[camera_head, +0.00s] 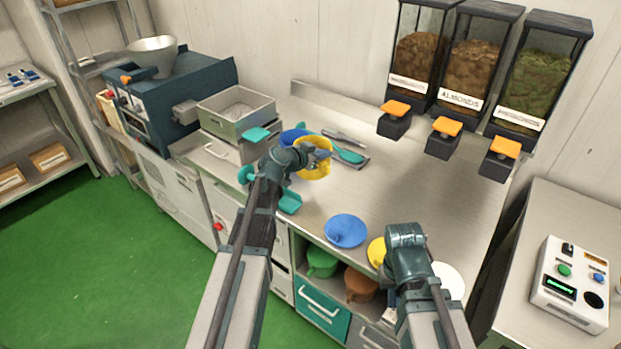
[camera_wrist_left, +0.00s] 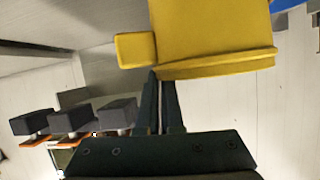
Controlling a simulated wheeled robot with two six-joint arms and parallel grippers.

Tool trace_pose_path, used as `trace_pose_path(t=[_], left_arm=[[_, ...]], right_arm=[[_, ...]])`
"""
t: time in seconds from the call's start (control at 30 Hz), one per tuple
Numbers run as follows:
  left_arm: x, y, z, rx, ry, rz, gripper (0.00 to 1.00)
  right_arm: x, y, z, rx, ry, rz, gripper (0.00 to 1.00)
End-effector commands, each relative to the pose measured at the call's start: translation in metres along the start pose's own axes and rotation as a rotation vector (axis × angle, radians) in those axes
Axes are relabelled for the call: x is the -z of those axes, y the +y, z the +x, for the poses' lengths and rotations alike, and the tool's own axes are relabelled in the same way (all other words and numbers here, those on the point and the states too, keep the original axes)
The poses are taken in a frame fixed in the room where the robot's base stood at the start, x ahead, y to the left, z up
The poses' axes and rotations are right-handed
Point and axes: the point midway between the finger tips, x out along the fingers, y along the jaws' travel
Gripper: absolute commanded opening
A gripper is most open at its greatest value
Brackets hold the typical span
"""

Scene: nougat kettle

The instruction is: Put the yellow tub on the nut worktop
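The yellow tub (camera_head: 315,171) is over the left part of the steel worktop (camera_head: 420,195) in the head view. In the left wrist view the yellow tub (camera_wrist_left: 212,35) fills the top, with its rim and a square side tab showing. My left gripper (camera_head: 318,156) is at the tub; its fingers (camera_wrist_left: 163,78) are close together on the rim, and the tips are hidden. I cannot tell whether the tub touches the worktop. My right gripper (camera_head: 405,240) is above the worktop's front edge, with its fingers hidden.
A blue tub (camera_head: 293,136) and a teal scoop (camera_head: 350,157) are close to the yellow tub. A blue disc (camera_head: 345,231) and a yellow one (camera_head: 376,252) lie near the front edge. Nut dispensers (camera_head: 465,75) hang at the back. The middle of the worktop is clear.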

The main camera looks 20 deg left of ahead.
Motion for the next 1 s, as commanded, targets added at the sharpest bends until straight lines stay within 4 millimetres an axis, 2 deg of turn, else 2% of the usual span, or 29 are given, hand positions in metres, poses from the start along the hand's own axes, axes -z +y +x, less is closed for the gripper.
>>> trace_pose_path(t=[0.17,0.43,0.77,1.0], left_arm=[[-0.016,0.002,0.007,0.000,0.001,0.000,0.00],[-0.053,0.005,0.023,0.000,0.001,0.000,0.00],[-0.060,0.005,0.026,0.000,0.001,0.000,0.00],[-0.085,0.007,0.036,0.000,0.001,0.000,0.00]], right_arm=[[0.001,-0.002,0.018,0.000,0.000,0.000,0.00],[0.004,-0.006,0.058,0.000,0.000,0.000,0.00],[0.004,-0.006,0.065,0.000,0.000,0.000,0.00],[0.005,-0.009,0.092,0.000,0.000,0.000,0.00]])
